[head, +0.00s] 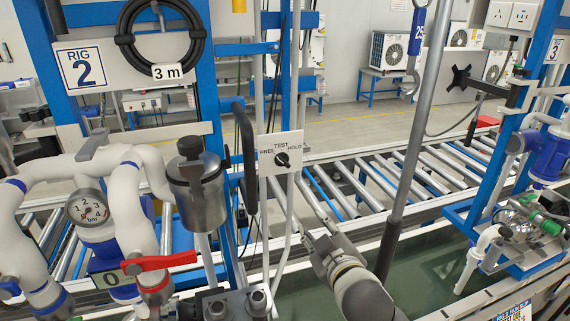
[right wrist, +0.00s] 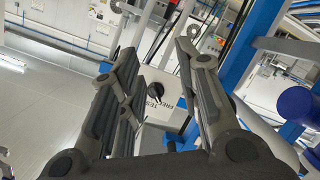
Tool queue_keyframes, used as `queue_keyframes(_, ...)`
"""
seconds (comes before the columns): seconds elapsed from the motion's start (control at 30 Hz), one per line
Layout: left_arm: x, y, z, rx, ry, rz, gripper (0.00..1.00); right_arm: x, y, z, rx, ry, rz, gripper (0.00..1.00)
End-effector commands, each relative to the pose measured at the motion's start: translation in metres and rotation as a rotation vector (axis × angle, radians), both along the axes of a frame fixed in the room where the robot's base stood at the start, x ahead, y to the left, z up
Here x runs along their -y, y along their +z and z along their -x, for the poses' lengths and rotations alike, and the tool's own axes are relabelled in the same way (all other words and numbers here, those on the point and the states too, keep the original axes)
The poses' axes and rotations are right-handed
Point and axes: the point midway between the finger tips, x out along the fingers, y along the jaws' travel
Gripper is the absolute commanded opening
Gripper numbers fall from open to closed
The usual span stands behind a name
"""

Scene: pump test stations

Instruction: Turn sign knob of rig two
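My left gripper is not in view.
The RIG 2 label (head: 82,68) hangs on the blue frame. A pressure gauge (head: 88,209), a red lever (head: 159,262) and a metal canister (head: 196,190) stand left of the sign. A grey slanted pole (head: 408,150) rises right of it. A roller conveyor (head: 445,168) runs behind.

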Motion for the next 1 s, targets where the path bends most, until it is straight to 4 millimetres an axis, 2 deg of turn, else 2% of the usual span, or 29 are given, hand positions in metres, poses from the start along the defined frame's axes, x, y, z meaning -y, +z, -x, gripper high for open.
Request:
queue_keyframes(0.03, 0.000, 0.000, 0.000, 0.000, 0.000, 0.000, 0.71, -0.008, 0.022, -0.012, 0.070, 0.025, 0.030, 0.31)
queue_keyframes(0.1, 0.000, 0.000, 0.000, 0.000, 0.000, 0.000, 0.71, -0.019, 0.045, -0.022, 0.145, 0.056, 0.062, 0.31)
queue_keyframes(0.2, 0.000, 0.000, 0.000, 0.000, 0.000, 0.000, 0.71, -0.029, 0.067, -0.031, 0.222, 0.087, 0.098, 0.31)
queue_keyframes(0.3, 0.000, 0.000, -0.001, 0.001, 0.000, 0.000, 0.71, -0.035, 0.080, -0.035, 0.264, 0.104, 0.118, 0.31)
queue_keyframes(0.57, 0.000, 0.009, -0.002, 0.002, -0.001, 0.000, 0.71, -0.042, 0.086, -0.052, 0.275, 0.108, 0.124, 0.31)
queue_keyframes(1.0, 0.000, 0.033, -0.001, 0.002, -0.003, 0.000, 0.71, -0.062, 0.086, -0.111, 0.273, 0.108, 0.124, 0.31)
